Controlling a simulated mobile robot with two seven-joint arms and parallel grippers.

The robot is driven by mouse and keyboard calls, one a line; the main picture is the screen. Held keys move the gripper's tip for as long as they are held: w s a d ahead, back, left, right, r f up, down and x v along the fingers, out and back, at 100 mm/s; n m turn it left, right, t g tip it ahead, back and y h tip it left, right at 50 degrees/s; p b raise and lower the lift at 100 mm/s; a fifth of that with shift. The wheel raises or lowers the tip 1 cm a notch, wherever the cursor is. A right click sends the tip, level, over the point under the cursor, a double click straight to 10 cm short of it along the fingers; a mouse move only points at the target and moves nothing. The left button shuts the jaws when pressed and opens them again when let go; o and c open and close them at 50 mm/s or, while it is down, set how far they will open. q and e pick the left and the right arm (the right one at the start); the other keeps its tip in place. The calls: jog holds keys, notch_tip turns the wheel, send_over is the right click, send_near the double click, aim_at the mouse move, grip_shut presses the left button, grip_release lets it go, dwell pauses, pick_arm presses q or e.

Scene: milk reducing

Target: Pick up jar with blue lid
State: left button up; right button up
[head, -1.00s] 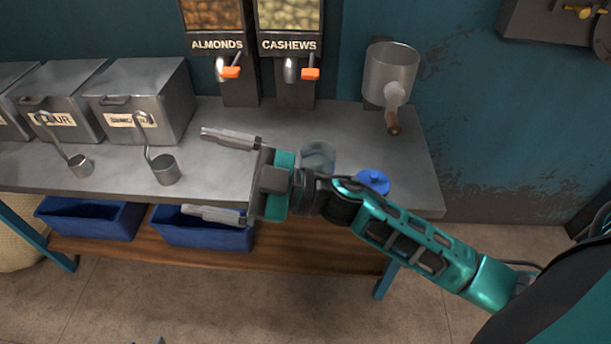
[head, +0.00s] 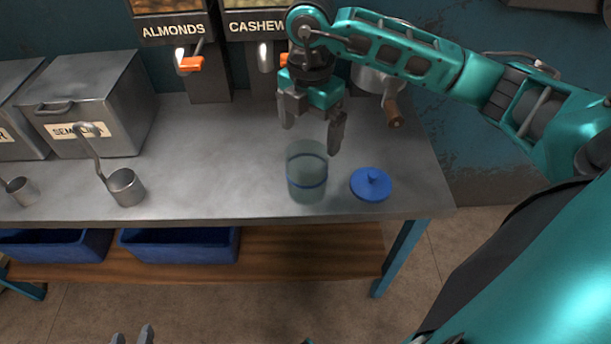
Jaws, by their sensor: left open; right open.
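A clear glass jar (head: 306,174) with a blue band around it stands upright on the metal counter, near its front edge. Its blue lid (head: 371,185) is off and lies on the counter just right of the jar. My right gripper (head: 311,135) is open and empty, pointing down, just above and behind the jar's rim as seen here. I cannot tell the exact gap between them. My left gripper (head: 132,335) shows only its fingertips at the bottom edge, open and empty, well in front of the counter.
The counter (head: 220,150) is clear left of the jar. Two metal scoops (head: 125,187) (head: 22,191) and metal bins (head: 95,105) stand further left. Almond (head: 172,30) and cashew (head: 255,28) dispensers are behind. A metal grinder (head: 392,112) sits behind right. Blue bins (head: 180,245) are underneath.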

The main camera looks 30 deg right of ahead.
aim_at(309, 143)
notch_tip(309, 143, down, 4)
jog(key=shift+r, duration=0.1)
jog(key=f, duration=0.3)
jog(key=f+b, duration=0.1)
jog(key=shift+s+a+f, duration=0.1)
jog(key=shift+a+f, duration=0.05)
jog(key=shift+a, duration=0.2)
jog(key=shift+f, duration=0.35)
pick_arm(q)
jog(key=shift+w+d+f, duration=0.1)
jog(key=shift+w+d, duration=0.15)
jog(key=shift+w, duration=0.05)
pick_arm(e)
jog(key=shift+c, duration=0.4)
jog(key=c, duration=0.7)
pick_arm(q)
jog(key=shift+f, duration=0.15)
pick_arm(e)
jog(key=shift+r, duration=0.15)
